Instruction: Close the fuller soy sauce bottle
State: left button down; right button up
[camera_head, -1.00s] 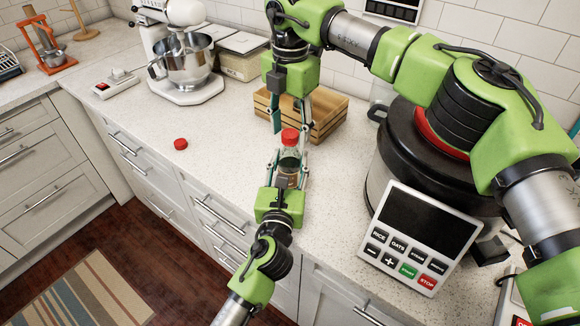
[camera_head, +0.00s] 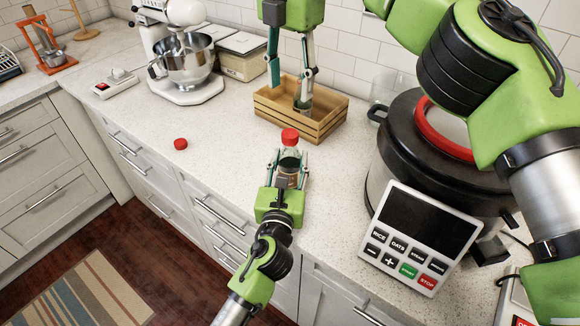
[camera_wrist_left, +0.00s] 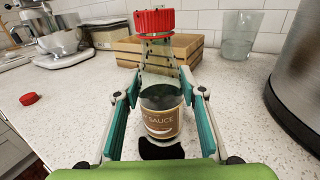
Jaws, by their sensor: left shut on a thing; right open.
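A soy sauce bottle (camera_head: 290,165) stands upright near the counter's front edge, with a red cap (camera_head: 289,136) on its top. In the left wrist view the bottle (camera_wrist_left: 160,105) shows a label, dark sauce low down and clear glass above. My left gripper (camera_head: 290,157) is shut on the bottle's body from the front. My right gripper (camera_head: 289,87) is open and empty, pointing down above and behind the bottle, over the wooden crate (camera_head: 322,130). A second red cap (camera_head: 180,144) lies loose on the counter to the left.
A glassy object (camera_head: 303,104) shows partly in the crate, behind my right finger; I cannot tell what it is. A cooker (camera_head: 410,150) with a control panel stands right, a glass (camera_head: 380,100) behind it. A stand mixer (camera_head: 185,65) stands back left. The counter around the loose cap is clear.

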pick_arm(q)
jog(key=c, duration=1.2)
grip_release()
jog(key=shift+c, duration=0.2)
jog(key=s, duration=0.4)
jog(key=s+a, duration=0.1)
jog(key=s, duration=0.7)
jog(key=shift+a, duration=0.3)
jog(key=shift+w, duration=0.1)
